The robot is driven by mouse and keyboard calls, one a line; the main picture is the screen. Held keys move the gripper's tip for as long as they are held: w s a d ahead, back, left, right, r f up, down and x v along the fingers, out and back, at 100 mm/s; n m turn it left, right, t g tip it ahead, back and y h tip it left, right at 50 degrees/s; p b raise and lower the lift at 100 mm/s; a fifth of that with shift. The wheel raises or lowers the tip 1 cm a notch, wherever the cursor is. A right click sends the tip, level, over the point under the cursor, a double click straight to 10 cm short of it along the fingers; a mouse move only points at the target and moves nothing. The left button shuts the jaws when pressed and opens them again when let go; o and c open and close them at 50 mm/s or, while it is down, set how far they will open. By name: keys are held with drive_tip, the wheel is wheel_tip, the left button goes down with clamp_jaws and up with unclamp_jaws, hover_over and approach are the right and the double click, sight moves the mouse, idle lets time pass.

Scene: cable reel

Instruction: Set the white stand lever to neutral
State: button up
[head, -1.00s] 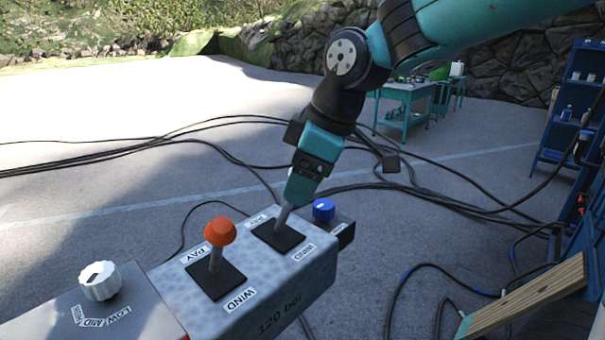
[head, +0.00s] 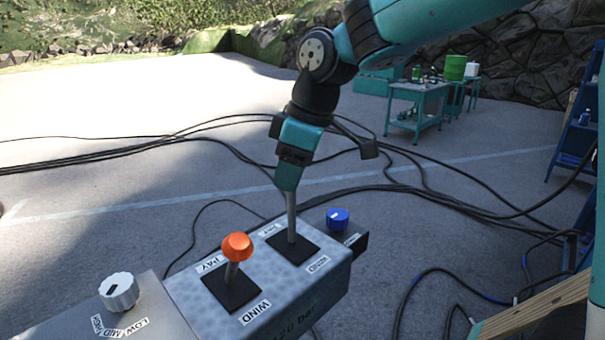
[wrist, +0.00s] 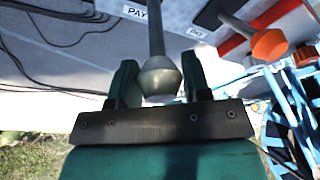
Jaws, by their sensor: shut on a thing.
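The white stand lever (head: 292,222) rises from a black square plate on the grey control box (head: 335,283), between a PAY label and a WIND label. Its shaft stands close to upright in the head view. My gripper (head: 288,187) is shut on its top, and the fingers hide the knob there. In the wrist view the pale knob (wrist: 159,77) sits between the two fingers of my gripper (wrist: 160,84), with the shaft running away from it.
Beside it stands an orange-knobbed lever (head: 237,247) on the same box. A white dial (head: 119,291) is at the left, and a blue knob (head: 338,218) at the right. Black cables (head: 400,188) lie on the ground. A teal workbench (head: 416,93) stands farther back.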

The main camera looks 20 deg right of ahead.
drive_tip(key=shift+w+d, duration=0.1)
drive_tip(key=o, duration=1.3)
drive_tip(key=p+v, duration=0.2)
drive_tip(key=v, duration=1.5)
drive_tip(key=shift+r, duration=0.25)
drive_tip(key=s+a+f+m+b, duration=0.1)
drive_tip(key=s+f+b, duration=0.3)
drive_tip(key=f, duration=0.6)
drive_tip(key=s+a+f+m+g+b, duration=0.1)
drive_tip(key=s+a+f+m+b, duration=0.1)
drive_tip(key=s+f, duration=0.6)
drive_tip(key=s+a+f+m+y+b, duration=0.1)
drive_tip(key=s+a+f+b, duration=0.2)
drive_tip(key=f, duration=0.9)
drive_tip(key=shift+s+a+m+g+b, duration=0.1)
drive_tip(key=shift+s+m+g+b, duration=0.1)
drive_tip(key=shift+s+b, duration=0.6)
drive_tip(key=shift+s+a+m+g+b, duration=0.1)
drive_tip(key=shift+s+g+b, duration=0.1)
drive_tip(key=shift+s+b, duration=0.6)
